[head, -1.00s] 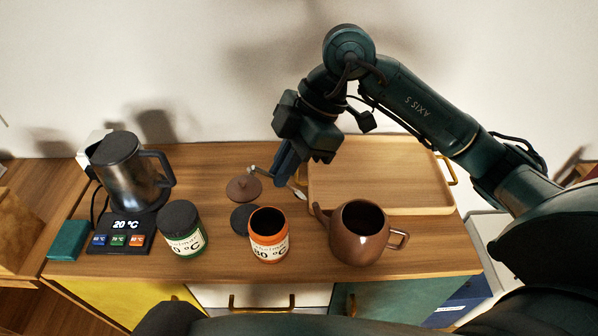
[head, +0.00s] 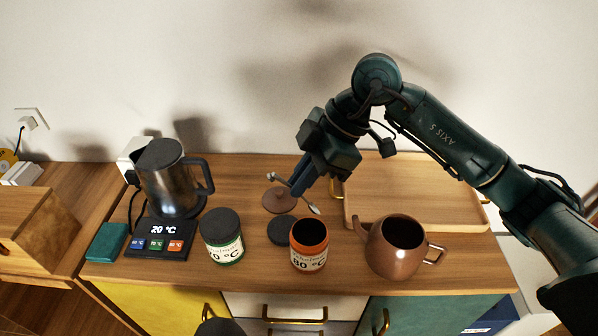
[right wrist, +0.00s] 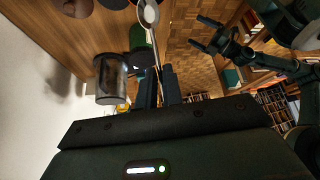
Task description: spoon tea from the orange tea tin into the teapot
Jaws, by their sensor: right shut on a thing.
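My right gripper (head: 300,188) is shut on the handle of a metal spoon (head: 314,210). The spoon slants, its bowl low, just behind and above the orange tin's mouth. The spoon also shows in the right wrist view (right wrist: 149,13). The orange tea tin (head: 309,257), labelled 80 °C, stands upright and open; its inside looks dark. The brown teapot (head: 392,260) stands open to its right, spout toward the tin. A brown round lid (head: 275,203) lies behind the tin. In the right wrist view my left gripper (right wrist: 199,34) is open and empty, away from these things.
A dark lid (head: 282,231) lies beside the orange tin. A closed green tin (head: 222,244) and a kettle (head: 169,185) on its base (head: 160,240) stand left, near a teal block (head: 106,242). A wooden tray (head: 450,212) lies behind the teapot.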

